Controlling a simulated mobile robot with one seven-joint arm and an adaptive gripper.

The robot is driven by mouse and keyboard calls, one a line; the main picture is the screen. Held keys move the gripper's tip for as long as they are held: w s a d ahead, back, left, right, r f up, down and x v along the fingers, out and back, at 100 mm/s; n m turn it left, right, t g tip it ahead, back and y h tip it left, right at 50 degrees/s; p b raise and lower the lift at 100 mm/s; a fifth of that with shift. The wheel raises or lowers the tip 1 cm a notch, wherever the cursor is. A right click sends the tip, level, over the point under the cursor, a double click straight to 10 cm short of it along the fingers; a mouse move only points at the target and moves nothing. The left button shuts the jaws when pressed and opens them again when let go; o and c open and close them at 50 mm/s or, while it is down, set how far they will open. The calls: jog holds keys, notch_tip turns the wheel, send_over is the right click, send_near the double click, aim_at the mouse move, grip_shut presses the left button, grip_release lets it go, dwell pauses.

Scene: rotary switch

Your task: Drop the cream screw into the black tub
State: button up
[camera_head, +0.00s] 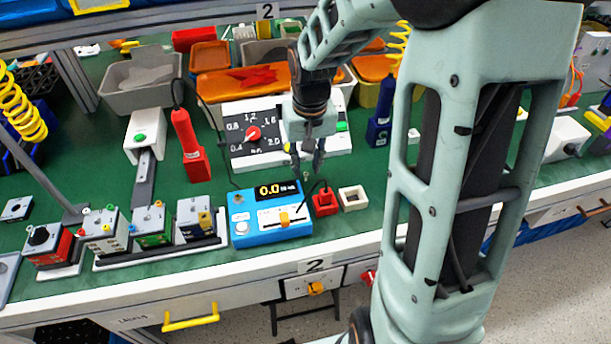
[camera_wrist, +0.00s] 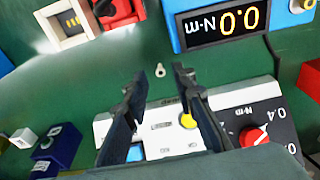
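The cream screw (camera_wrist: 160,71) is a small pale piece on the green bench. In the wrist view it shows between and just beyond my two fingertips. In the head view it is a tiny pale spot (camera_head: 306,176) beneath my gripper (camera_head: 308,172). My gripper's dark fingers (camera_wrist: 168,80) are apart with nothing between them, pointing down at the bench. No small black tub is clear to me; a black crate (camera_head: 36,78) stands at the far left back, partly hidden. A small white square tub (camera_head: 352,198) with a greyish inside stands right of the screw.
A red holder (camera_head: 323,202) stands beside the white tub. A blue meter (camera_head: 270,215) reading 0.0 sits in front of my gripper. A white panel with a red rotary knob (camera_head: 253,133) lies behind. Several coloured bins, including an orange one (camera_head: 240,84), line the back.

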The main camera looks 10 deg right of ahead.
aim_at(306, 177)
notch_tip(306, 177, down, 3)
jog(key=shift+w+r, duration=0.1)
jog(key=shift+w, duration=0.05)
jog(key=shift+c, duration=0.5)
grip_shut()
jog(key=shift+r, duration=0.1)
